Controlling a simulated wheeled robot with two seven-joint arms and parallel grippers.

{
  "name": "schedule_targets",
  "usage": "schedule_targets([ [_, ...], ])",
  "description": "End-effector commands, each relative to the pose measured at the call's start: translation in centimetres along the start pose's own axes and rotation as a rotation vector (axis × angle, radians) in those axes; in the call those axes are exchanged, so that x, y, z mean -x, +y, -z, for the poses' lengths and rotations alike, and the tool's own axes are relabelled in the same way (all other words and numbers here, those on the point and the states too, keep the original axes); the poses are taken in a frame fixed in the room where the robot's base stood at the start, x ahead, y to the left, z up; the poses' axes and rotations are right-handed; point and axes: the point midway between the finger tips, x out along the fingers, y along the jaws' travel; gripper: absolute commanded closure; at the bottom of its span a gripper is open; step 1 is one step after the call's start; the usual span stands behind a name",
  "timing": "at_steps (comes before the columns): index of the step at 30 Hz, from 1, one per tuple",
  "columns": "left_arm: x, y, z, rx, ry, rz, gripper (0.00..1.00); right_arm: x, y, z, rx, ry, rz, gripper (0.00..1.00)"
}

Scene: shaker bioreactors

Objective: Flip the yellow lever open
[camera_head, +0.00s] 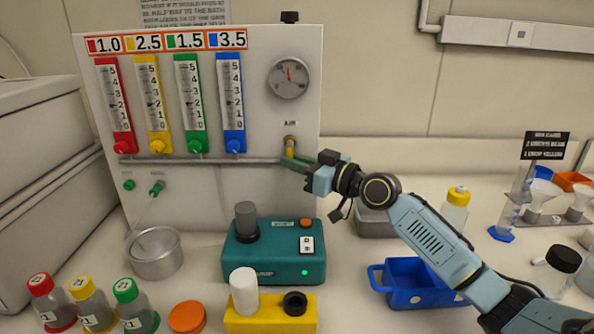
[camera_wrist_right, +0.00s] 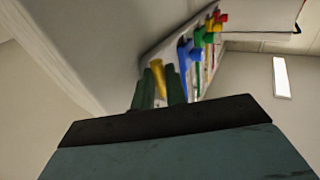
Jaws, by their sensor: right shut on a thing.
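The yellow lever (camera_head: 290,150) is on the white panel (camera_head: 262,110), under the AIR label and below the round gauge. It hangs roughly downward from a brass-coloured fitting. My right gripper (camera_head: 291,161) is at the lever, its green fingers shut on the lower part of it. In the right wrist view the yellow lever (camera_wrist_right: 158,76) shows between the two green fingers (camera_wrist_right: 160,88). The fingers hide part of the lever. My left gripper is not in view.
Four coloured flow tubes with knobs (camera_head: 196,146) stand left of the lever, above a grey horizontal pipe (camera_head: 215,161). A teal device (camera_head: 274,252), a yellow block (camera_head: 270,318) and a blue bin (camera_head: 412,283) stand on the bench below. A metal bowl (camera_head: 155,262) sits left.

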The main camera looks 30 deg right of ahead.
Motion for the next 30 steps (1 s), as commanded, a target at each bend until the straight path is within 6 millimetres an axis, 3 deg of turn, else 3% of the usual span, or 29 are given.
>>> schedule_targets([
  [4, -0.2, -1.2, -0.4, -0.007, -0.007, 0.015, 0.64, 0.0, 0.0, 0.1, -0.005, 0.008, 0.0, 1.0],
  [12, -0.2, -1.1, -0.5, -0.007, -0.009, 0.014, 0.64, 0.0, 0.0, 0.1, -0.005, 0.009, 0.0, 1.0],
  [13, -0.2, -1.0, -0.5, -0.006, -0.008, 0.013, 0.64, 0.0, 0.0, 0.1, -0.005, 0.009, 0.0, 0.85],
  [15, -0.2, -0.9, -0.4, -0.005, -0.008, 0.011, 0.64, 0.0, 0.0, 0.1, -0.005, 0.009, 0.0, 0.78],
  [25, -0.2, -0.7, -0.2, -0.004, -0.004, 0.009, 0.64, 0.2, 0.0, 0.0, -0.004, 0.007, -0.001, 0.78],
  [30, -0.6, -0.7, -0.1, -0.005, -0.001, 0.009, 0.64, 2.0, 0.0, -0.2, -0.003, 0.004, -0.002, 0.78],
])
